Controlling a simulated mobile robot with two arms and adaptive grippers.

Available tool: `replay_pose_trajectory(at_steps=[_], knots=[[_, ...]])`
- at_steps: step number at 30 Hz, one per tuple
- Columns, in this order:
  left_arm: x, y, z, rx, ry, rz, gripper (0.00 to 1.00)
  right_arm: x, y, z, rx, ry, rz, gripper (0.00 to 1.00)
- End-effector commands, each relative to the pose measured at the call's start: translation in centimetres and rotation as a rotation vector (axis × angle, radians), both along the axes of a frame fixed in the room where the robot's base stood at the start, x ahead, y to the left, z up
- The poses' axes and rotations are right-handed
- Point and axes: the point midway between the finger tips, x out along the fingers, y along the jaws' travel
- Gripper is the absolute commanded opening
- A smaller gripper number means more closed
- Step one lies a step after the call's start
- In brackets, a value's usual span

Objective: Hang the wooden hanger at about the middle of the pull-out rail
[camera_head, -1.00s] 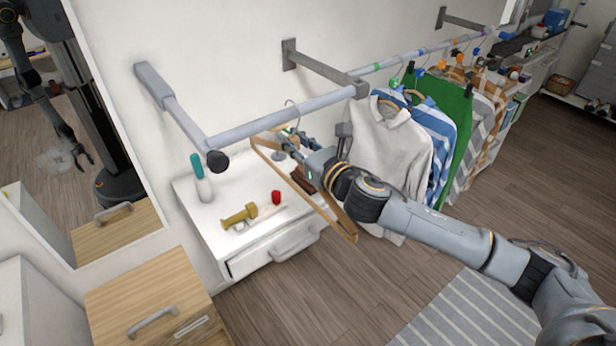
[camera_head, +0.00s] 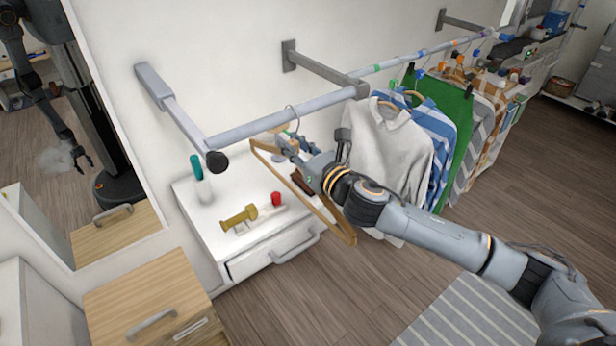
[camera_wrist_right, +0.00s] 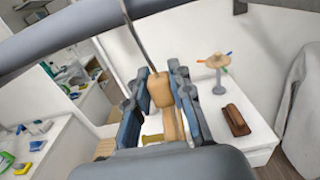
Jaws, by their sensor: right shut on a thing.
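The wooden hanger (camera_head: 325,221) hangs tilted below the near grey pull-out rail (camera_head: 248,131). My right gripper (camera_head: 288,144) is shut on the hanger's neck, just below the rail. The wire hook (camera_head: 297,112) is at the rail, near the middle of its length. Whether the hook rests on the rail is unclear. In the right wrist view, the fingers (camera_wrist_right: 159,82) grip the wooden neck (camera_wrist_right: 161,92), and the hook's wire (camera_wrist_right: 136,42) rises past the rail (camera_wrist_right: 60,38). My left gripper is not clearly visible.
A white shirt (camera_head: 390,145) and other clothes hang on the right. A white drawer cabinet (camera_head: 215,225) below bears a bottle (camera_head: 203,190), a yellow dumbbell (camera_head: 239,217) and a red item (camera_head: 276,199). A mirror (camera_head: 80,150) stands left. The rail's left half is bare.

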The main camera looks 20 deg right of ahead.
Motion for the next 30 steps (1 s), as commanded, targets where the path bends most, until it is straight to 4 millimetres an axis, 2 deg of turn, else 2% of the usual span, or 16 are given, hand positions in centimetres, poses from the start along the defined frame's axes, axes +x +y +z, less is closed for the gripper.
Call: replay_pose_trajectory(at_steps=[6, 7, 10, 17, 23, 30], knots=[[-0.01, 0.00, 0.02, 0.000, 0.000, 0.000, 0.57, 0.01, 0.01, 0.08, 0.000, -0.001, 0.000, 0.00], [-0.01, 0.00, 0.02, 0.000, 0.000, 0.000, 0.57, 0.01, 0.01, 0.09, 0.000, -0.001, 0.000, 0.25], [-0.01, 0.00, 0.02, 0.000, 0.000, 0.001, 0.57, 0.01, 0.01, 0.09, 0.000, -0.001, 0.000, 0.46], [-0.01, 0.00, 0.01, 0.000, 0.000, 0.001, 0.57, 0.01, 0.01, 0.07, 0.000, -0.001, 0.000, 0.48], [-0.01, 0.00, 0.01, 0.000, 0.000, 0.001, 0.57, 0.00, 0.00, 0.00, 0.000, 0.000, 0.000, 0.85], [-0.01, -0.01, 0.01, 0.000, 0.000, 0.001, 0.57, 0.00, 0.00, 0.02, 0.000, 0.000, 0.000, 0.85]])
